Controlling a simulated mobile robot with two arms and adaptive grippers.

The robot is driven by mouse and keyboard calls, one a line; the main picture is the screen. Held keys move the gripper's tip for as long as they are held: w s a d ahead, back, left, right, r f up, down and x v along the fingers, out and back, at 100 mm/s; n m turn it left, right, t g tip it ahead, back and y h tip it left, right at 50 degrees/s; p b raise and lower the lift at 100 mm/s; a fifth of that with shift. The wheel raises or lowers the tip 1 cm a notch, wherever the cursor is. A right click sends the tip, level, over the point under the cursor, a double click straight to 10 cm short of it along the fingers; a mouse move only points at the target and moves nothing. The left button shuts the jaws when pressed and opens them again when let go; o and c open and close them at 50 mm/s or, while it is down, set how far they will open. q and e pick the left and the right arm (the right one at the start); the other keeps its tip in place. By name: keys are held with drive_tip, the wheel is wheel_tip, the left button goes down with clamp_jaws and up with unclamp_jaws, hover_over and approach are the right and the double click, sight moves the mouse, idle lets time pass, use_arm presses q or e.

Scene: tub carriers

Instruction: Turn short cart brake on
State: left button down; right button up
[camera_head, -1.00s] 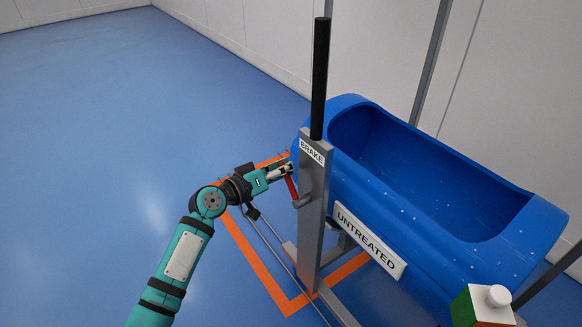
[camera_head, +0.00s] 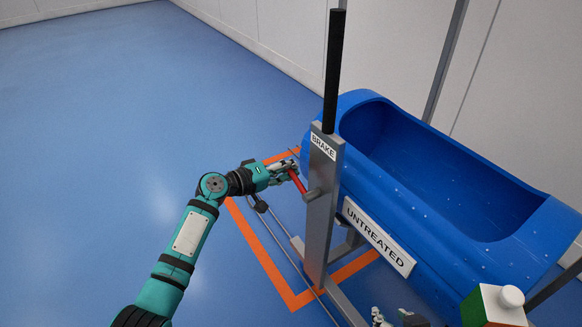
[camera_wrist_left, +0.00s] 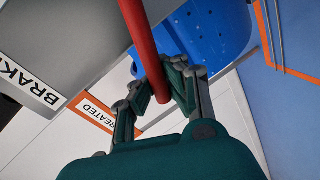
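The short cart is a blue tub (camera_head: 405,205) on a grey frame, with an UNTREATED sign (camera_head: 377,235). A grey post (camera_head: 320,220) at its near left end bears a BRAKE label (camera_head: 323,147). A short red lever (camera_head: 298,181) sticks out from this post, up and to the left. My left gripper (camera_head: 285,168) is at the lever's outer end. In the left wrist view the red lever (camera_wrist_left: 146,50) lies between the two fingers, which look closed on it, with its end by the palm. My right gripper (camera_head: 390,318) barely shows at the bottom edge; its fingers are unclear.
A tall black handle (camera_head: 334,70) rises from the post. An orange floor outline (camera_head: 262,255) surrounds the cart's end, with thin rails beside it. A white-topped button box (camera_head: 495,305) is at the lower right. Blue floor on the left is clear.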

use_arm(q)
drive_tip(key=shift+a+f, duration=0.3)
drive_tip(key=shift+a, duration=0.1)
drive_tip(key=c, duration=1.4)
unclamp_jaws()
drive_tip(key=shift+a+r, duration=0.1)
drive_tip(key=shift+a, duration=0.15)
drive_tip(key=shift+o, duration=0.6)
drive_tip(key=shift+d, duration=0.15)
use_arm(e)
drive_tip(key=shift+a, duration=0.25)
use_arm(q)
drive_tip(key=shift+r, duration=0.1)
drive_tip(key=shift+s, duration=0.1)
use_arm(e)
drive_tip(key=shift+s+d, duration=0.1)
use_arm(q)
drive_tip(key=v, duration=1.2)
